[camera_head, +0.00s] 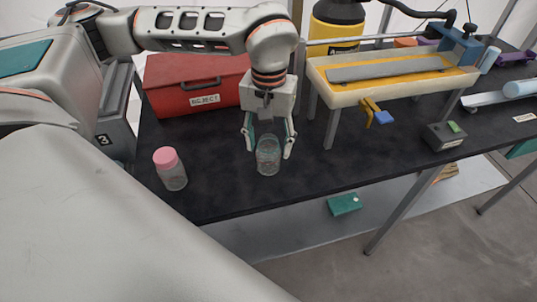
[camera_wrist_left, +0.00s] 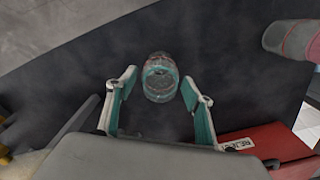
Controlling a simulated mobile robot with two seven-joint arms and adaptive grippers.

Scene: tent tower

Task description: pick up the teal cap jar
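The teal cap jar (camera_head: 268,158) is a clear glass jar on the dark table top. It looks upright, and a teal tint shows at its top. In the wrist view the jar (camera_wrist_left: 160,80) shows from above, with a teal rim. My left gripper (camera_head: 268,152) points down over it, open, with one finger on each side of the jar. The wrist view shows a gap between each fingertip of the gripper (camera_wrist_left: 159,84) and the glass. The jar lies slightly beyond the fingertips there. My right gripper is not in view.
A pink cap jar (camera_head: 171,170) stands to the left, near the table's front edge. A red reject box (camera_head: 190,88) is behind. A yellow-topped stand (camera_head: 335,92) is close on the right, with a grey switch box (camera_head: 440,138) farther right. The front table is clear.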

